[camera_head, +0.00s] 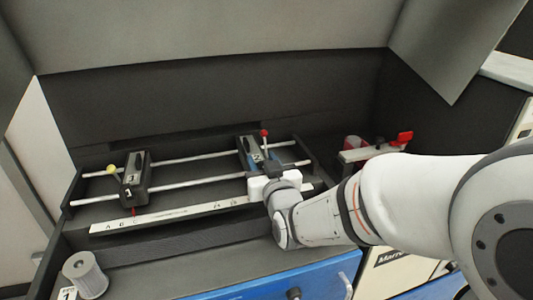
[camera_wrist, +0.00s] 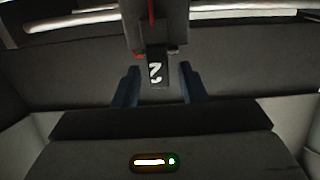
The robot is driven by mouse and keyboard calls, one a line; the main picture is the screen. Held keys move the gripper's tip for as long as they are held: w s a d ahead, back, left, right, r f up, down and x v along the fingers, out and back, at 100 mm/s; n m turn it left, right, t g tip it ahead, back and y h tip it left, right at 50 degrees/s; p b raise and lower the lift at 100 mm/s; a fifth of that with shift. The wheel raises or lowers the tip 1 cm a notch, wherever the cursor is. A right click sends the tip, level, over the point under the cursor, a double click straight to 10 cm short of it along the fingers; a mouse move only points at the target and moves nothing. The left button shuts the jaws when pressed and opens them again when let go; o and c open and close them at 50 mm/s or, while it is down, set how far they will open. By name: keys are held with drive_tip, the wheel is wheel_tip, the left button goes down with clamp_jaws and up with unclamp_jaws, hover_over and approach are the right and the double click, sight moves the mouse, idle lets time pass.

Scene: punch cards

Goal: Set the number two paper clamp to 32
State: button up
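The number two paper clamp (camera_head: 256,156) is a dark block with a red-tipped lever, sitting on two rails at the right part of the rack. In the wrist view its label "2" (camera_wrist: 156,72) and a red pointer show. My gripper (camera_head: 262,168) is at the front of this clamp and covers part of it. In the wrist view its two blue fingers (camera_wrist: 158,84) stand apart, one on each side of the label, with gaps visible.
The number one clamp (camera_head: 134,180), with a yellow knob, sits on the same rails at the left. A grey spool (camera_head: 85,275) stands at the front left. A red-handled device (camera_head: 375,150) is right of the rack. A dark panel rises behind.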

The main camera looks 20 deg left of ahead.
drive_tip(key=shift+x, duration=0.95)
clamp_jaws()
